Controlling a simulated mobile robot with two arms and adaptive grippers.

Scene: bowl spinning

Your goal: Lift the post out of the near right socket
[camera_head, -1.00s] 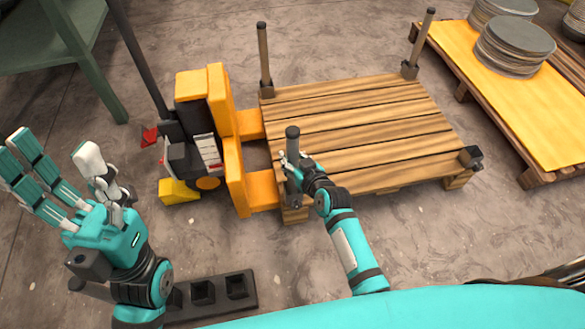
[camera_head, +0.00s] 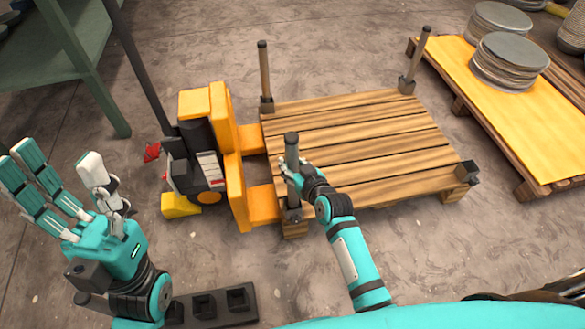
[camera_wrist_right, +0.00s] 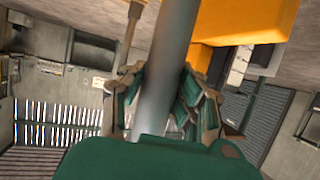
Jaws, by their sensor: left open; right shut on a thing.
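My right gripper (camera_head: 289,169) is shut around a grey upright post (camera_head: 292,150) at the pallet's near left corner. Its lower end is at the dark corner socket (camera_head: 292,215); I cannot tell whether it is still inside. The post also fills the middle of the right wrist view (camera_wrist_right: 167,65), between the fingers (camera_wrist_right: 160,100). The near right socket (camera_head: 468,172) shows no post. Other posts stand at the far left (camera_head: 263,75) and far right (camera_head: 415,60) corners. My left gripper (camera_head: 62,190) is open and empty at the left.
The wooden pallet (camera_head: 350,135) is bare on top. A yellow pallet truck (camera_head: 230,150) stands at its left. A dark rack with square holes (camera_head: 208,307) lies on the floor near me. A second pallet with a yellow sheet (camera_head: 500,110) carries stacked discs (camera_head: 508,60) at the right.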

